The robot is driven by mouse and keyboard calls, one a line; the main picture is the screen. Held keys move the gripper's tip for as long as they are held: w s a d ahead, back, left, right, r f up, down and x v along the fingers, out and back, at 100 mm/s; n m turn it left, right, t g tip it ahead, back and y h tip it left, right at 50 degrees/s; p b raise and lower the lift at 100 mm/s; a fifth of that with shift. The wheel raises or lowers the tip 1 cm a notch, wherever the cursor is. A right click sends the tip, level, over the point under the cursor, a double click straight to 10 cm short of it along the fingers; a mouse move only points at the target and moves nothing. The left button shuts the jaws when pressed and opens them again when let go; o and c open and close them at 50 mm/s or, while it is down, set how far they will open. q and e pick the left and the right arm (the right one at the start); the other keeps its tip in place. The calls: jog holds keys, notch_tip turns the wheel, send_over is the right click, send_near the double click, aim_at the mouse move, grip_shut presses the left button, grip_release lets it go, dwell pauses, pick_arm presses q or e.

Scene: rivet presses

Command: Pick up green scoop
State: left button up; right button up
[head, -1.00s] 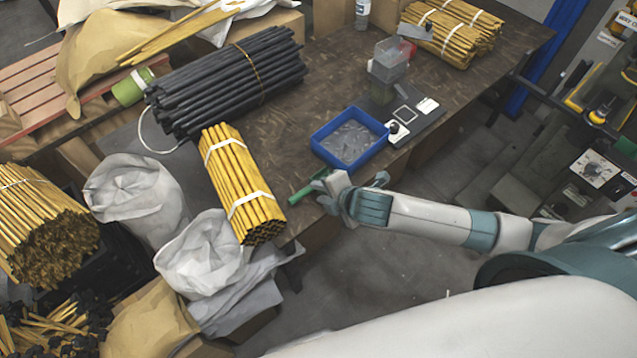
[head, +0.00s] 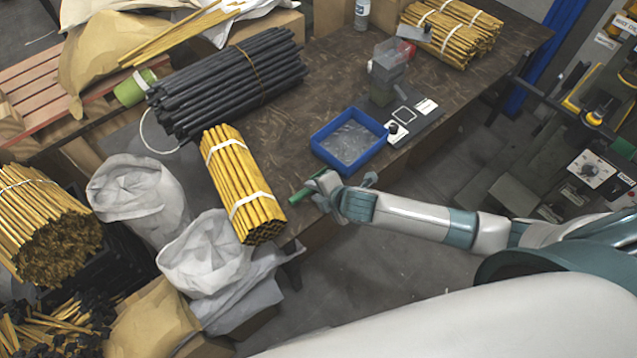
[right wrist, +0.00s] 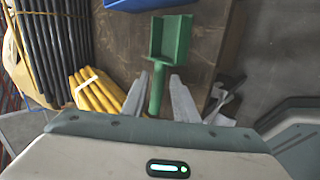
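The green scoop (head: 302,196) lies at the table's front edge in the head view, partly hidden by my right gripper (head: 326,189). In the right wrist view the scoop (right wrist: 172,38) has its square pan pointing away from me and its handle pointing back toward the wrist. My right gripper (right wrist: 160,78) is open. Its two fingers stand on either side of the handle, with a gap showing on both sides. Whether the fingers are at the handle's height is hard to tell. My left gripper is not in view.
A blue tray (head: 314,140) sits just behind the scoop. A bundle of yellow rods (head: 232,180) lies to its left, and black rods (head: 225,85) lie farther back. A scale (head: 415,118) stands right of the tray. The tabletop (head: 285,125) behind the scoop is bare.

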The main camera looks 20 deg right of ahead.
jog(key=shift+x, duration=0.95)
jog(key=shift+c, duration=0.7)
grip_shut()
